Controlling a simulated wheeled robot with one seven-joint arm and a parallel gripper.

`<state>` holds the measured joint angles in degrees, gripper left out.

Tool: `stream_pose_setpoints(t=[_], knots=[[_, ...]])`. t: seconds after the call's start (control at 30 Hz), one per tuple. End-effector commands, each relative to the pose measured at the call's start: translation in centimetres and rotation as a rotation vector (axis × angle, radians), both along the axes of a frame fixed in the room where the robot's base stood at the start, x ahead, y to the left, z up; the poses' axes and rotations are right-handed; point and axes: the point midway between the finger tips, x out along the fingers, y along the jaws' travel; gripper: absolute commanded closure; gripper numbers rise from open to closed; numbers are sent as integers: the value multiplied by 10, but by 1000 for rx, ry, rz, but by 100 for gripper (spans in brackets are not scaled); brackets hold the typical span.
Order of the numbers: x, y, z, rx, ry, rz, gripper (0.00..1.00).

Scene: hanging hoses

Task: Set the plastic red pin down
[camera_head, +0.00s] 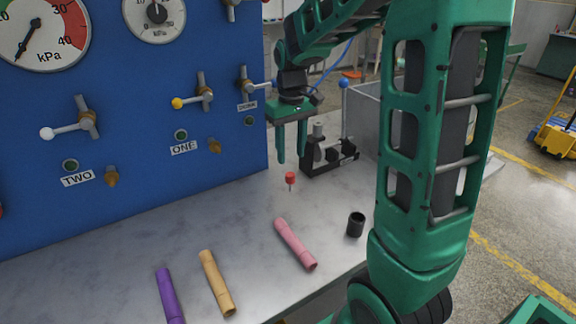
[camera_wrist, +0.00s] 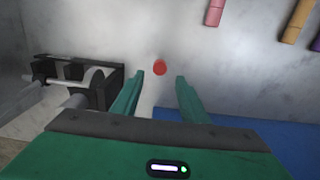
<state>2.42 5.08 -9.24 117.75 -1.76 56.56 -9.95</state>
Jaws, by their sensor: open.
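The red pin (camera_head: 290,178) has a red head and a thin shank, and stands upright on the grey table beside the blue panel. In the wrist view its round red head (camera_wrist: 159,68) shows just beyond and between my fingertips. My gripper (camera_head: 291,160) points down above the table, close to the pin. The two fingers (camera_wrist: 167,78) are apart and nothing is between them. From the wrist view I cannot tell the exact height of the fingertips over the pin.
A black fixture (camera_head: 328,155) stands right beside my gripper. A black cup (camera_head: 356,224) and pink (camera_head: 296,244), tan (camera_head: 216,283) and purple (camera_head: 170,295) tubes lie nearer. The blue panel (camera_head: 225,120) with valve handles rises on the left. A metal bin (camera_head: 368,112) stands behind.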

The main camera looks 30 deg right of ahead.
Motion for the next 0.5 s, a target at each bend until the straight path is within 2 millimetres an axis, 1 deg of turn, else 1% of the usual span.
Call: stream_pose_setpoints(t=[0.03, 0.2, 0.33, 0.5], knots=[[1, 0, 10, -1, -5, 0, 60], [1, 0, 33, -1, -2, 0, 60], [0, 0, 42, -1, -1, 0, 60], [-2, 0, 45, -1, 0, -3, 60]])
